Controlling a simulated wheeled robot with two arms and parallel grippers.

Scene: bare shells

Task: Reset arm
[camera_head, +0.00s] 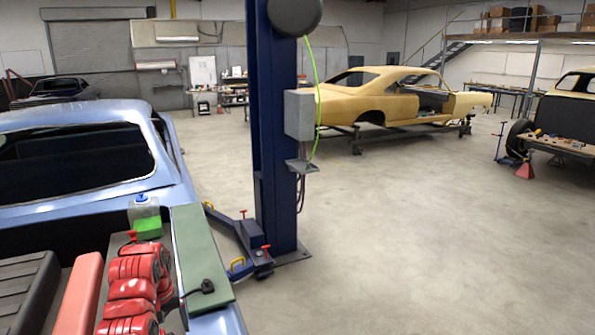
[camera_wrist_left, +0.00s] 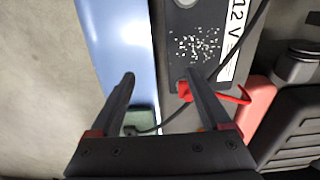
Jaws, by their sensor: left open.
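My left gripper (camera_wrist_left: 160,76) shows in the left wrist view with its two dark fingers wide apart. Nothing is held between them. Below and between the fingers lie a blue car panel (camera_wrist_left: 112,40) and a small part of a green pad (camera_wrist_left: 143,118) with a black cable end on it. In the head view I cannot make out the left gripper's fingers. The green pad (camera_head: 196,243) lies along the car's edge there, with a black clamp-like piece (camera_head: 207,287) on it. My right gripper is in neither view.
A grey unit marked "12 V" (camera_wrist_left: 232,45), a red clip (camera_wrist_left: 185,90) and a cable lie close beside the fingers. A red box (camera_head: 82,292) and a bottle with green liquid (camera_head: 147,222) are in the blue car's bay. A blue lift post (camera_head: 271,150) stands beyond; floor right is open.

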